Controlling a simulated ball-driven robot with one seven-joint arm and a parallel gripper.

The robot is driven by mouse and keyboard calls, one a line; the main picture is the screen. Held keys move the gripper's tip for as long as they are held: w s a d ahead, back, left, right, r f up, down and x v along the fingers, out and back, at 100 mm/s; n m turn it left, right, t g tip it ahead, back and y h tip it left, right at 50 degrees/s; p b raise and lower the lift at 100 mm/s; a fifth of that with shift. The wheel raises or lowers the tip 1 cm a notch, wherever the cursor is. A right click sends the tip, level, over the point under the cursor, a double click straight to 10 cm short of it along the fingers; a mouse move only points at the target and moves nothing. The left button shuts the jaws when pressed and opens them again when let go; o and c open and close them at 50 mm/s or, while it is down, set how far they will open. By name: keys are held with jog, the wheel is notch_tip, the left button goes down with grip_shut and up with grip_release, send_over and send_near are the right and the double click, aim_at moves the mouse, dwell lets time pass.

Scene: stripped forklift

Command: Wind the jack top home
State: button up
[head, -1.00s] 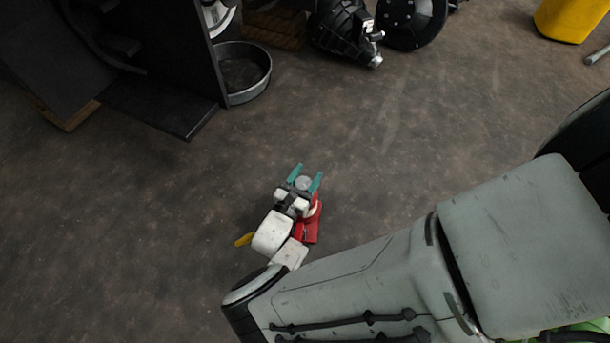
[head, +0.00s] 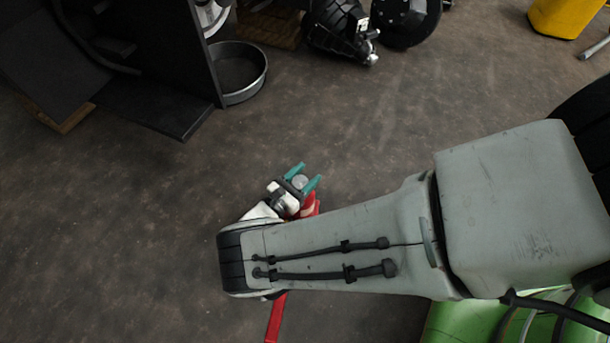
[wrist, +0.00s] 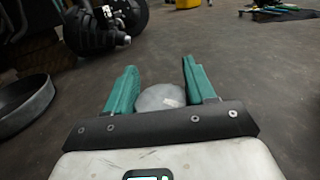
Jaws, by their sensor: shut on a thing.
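My gripper (head: 303,177) is low over the floor, its two teal fingers on either side of a round grey jack top (head: 300,181). In the wrist view my gripper (wrist: 161,85) has the same pale, domed jack top (wrist: 160,97) between its fingers, shut on it. The red jack (head: 313,205) stands below and beside the gripper. Its middle is hidden by my arm, and a red bar (head: 276,318) shows below the arm. How far the jack top is screwed in cannot be seen.
A round metal pan (head: 240,72) stands beside dark forklift panels (head: 160,102) at upper left. A black motor-like part (head: 340,30) and a dark wheel (head: 403,20) are at the top. A yellow container (head: 560,15) is at upper right. The floor between is clear.

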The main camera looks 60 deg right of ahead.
jog(key=o, duration=1)
jog(key=shift+c, duration=0.2)
jog(key=shift+w+a, duration=0.1)
jog(key=shift+a, duration=0.05)
jog(key=v, duration=1)
jog(key=shift+a, duration=0.3)
